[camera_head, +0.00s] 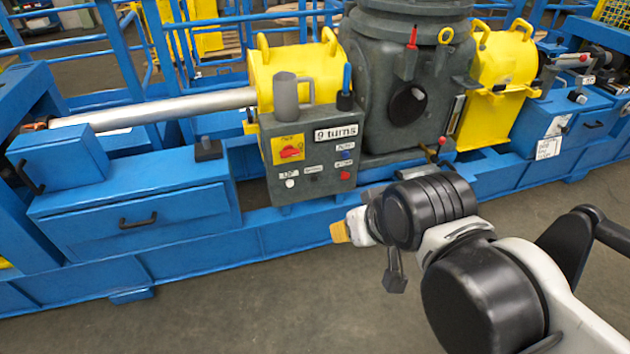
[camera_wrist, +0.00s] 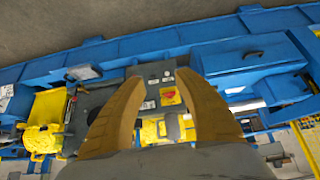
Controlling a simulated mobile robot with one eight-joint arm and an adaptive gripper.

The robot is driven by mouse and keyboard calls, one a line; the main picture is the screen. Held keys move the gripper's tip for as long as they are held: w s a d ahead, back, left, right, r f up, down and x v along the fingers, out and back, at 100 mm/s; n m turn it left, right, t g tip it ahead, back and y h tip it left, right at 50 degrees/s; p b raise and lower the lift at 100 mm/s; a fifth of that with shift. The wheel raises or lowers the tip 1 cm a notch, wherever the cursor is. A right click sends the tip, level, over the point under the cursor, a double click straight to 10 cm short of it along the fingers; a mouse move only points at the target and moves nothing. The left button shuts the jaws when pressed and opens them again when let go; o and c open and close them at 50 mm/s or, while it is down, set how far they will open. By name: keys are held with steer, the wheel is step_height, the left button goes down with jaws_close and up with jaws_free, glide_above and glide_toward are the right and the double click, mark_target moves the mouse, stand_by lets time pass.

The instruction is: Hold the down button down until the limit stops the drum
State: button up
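The control box (camera_head: 308,160) is a grey panel on the blue machine frame. It has a display reading "9 turns" (camera_head: 336,133), a red rotary switch on a yellow plate (camera_head: 289,150), and a white button (camera_head: 290,183), a dark button (camera_head: 314,178), a blue button (camera_head: 346,155) and a red button (camera_head: 345,175). The small labels are too blurred to tell which is the down button. My gripper (camera_head: 340,232) is in front of and below the box, apart from it. In the wrist view my gripper (camera_wrist: 160,78) shows a gap between its tan fingers, with the yellow plate (camera_wrist: 170,96) beyond. The drum cannot be clearly identified.
A dark grey housing (camera_head: 405,90) stands right of the box, with yellow covers (camera_head: 505,55) beside it. A silver shaft (camera_head: 150,108) runs left. A blue drawer cabinet (camera_head: 135,215) projects at the left. Open grey floor (camera_head: 270,310) lies in front.

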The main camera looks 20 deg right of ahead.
jaws_close()
stand_by(1.1)
